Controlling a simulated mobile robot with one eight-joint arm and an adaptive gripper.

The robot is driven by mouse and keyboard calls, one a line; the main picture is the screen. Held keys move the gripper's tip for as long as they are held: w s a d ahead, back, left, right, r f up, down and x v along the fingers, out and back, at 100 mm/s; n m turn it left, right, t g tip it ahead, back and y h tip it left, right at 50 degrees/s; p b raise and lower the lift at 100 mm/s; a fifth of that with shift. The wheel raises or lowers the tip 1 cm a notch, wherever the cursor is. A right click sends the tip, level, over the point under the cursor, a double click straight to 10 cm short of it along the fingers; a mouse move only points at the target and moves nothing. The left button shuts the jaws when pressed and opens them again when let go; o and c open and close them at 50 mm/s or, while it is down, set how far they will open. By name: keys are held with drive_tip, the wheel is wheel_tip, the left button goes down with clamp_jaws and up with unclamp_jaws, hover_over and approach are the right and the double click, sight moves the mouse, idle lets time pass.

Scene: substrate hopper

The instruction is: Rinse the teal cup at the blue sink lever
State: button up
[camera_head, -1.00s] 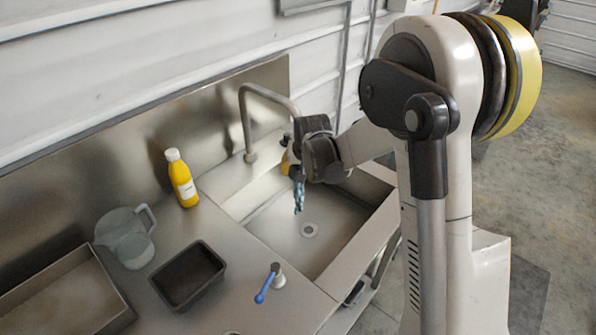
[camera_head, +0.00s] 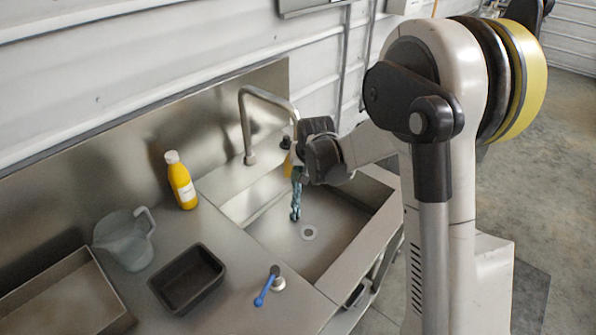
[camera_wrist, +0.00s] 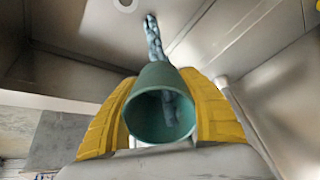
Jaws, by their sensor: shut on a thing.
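The teal cup (camera_wrist: 150,115) shows in the wrist view between the two yellow fingers of my gripper (camera_wrist: 165,92), which is shut on it. Its open mouth faces the wrist camera. A bluish stream of water (camera_wrist: 153,38) shows inside the mouth and beyond the cup. The stream (camera_head: 296,200) falls below the gripper toward the basin. The blue sink lever (camera_head: 266,287) stands on the counter in front of the basin.
A yellow bottle (camera_head: 182,182) stands left of the sink. A grey pitcher (camera_head: 124,240), a dark tray (camera_head: 190,278) and a larger metal tray (camera_head: 68,300) are on the counter at left. The basin has raised walls and a round drain (camera_head: 308,232).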

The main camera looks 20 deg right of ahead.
drive_tip(key=shift+a, duration=0.5)
drive_tip(key=s, duration=0.8)
drive_tip(key=shift+b, duration=0.35)
drive_tip(key=shift+d, duration=0.1)
idle(0.9)
drive_tip(key=s+r+p, duration=0.3)
drive_tip(key=s+r, duration=0.1)
drive_tip(key=s, duration=0.1)
idle(0.4)
idle(0.5)
